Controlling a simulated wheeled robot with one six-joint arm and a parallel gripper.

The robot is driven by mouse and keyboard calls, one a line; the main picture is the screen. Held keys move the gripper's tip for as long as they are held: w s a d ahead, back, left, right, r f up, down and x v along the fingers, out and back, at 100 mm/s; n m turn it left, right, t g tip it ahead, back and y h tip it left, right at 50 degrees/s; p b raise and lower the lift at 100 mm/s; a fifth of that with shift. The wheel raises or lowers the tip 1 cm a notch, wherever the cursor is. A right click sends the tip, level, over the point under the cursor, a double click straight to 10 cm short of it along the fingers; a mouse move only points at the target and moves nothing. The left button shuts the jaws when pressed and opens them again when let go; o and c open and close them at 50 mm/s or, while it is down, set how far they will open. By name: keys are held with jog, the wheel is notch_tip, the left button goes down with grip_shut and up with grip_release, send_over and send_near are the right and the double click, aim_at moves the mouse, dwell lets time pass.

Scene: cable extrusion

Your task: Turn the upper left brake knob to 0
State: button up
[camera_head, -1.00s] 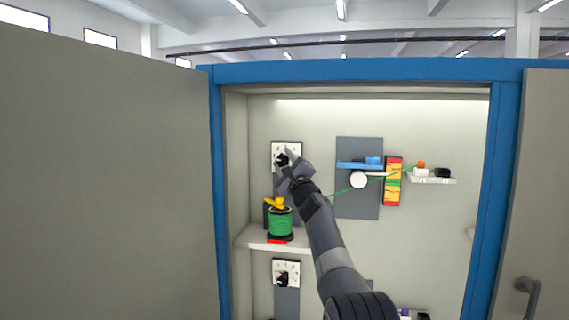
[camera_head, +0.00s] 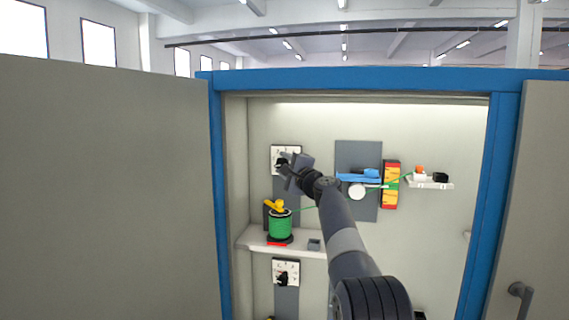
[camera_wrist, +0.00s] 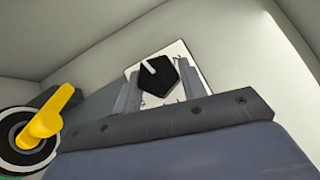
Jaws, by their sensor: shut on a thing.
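The upper left brake knob (camera_head: 281,163) is black and sits on a white dial plate (camera_head: 292,151) high on the left of the cabinet's back wall. In the wrist view the knob (camera_wrist: 163,77) shows a white pointer line tilted up and left on its face. My gripper (camera_head: 286,165) is at the knob, its two grey fingers on either side of it in the wrist view (camera_wrist: 161,92). It is shut on the knob. My gripper hides part of the dial, and I cannot read its numbers.
A green spool (camera_head: 281,225) with a yellow lever (camera_head: 273,205) stands on a shelf (camera_head: 252,238) below. A lower knob (camera_head: 284,279) sits under the shelf. A green cable runs right past a white wheel (camera_head: 357,191). Blue cabinet posts (camera_head: 217,200) frame the opening.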

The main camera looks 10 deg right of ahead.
jog(key=shift+n+g+h, duration=0.3)
jog(key=shift+n+g, duration=0.5)
jog(key=shift+n, duration=0.1)
jog(key=shift+g, duration=0.3)
jog(key=o, duration=0.9)
jog(key=shift+o, duration=0.2)
jog(key=shift+r, duration=0.1)
jog(key=shift+s+d+b, duration=0.2)
jog(key=shift+s+b, duration=0.3)
jog(key=shift+b, duration=0.15)
jog(key=b+v, duration=0.6)
jog(key=v, duration=0.3)
jog(key=shift+s+b, duration=0.3)
jog(key=shift+s, duration=0.05)
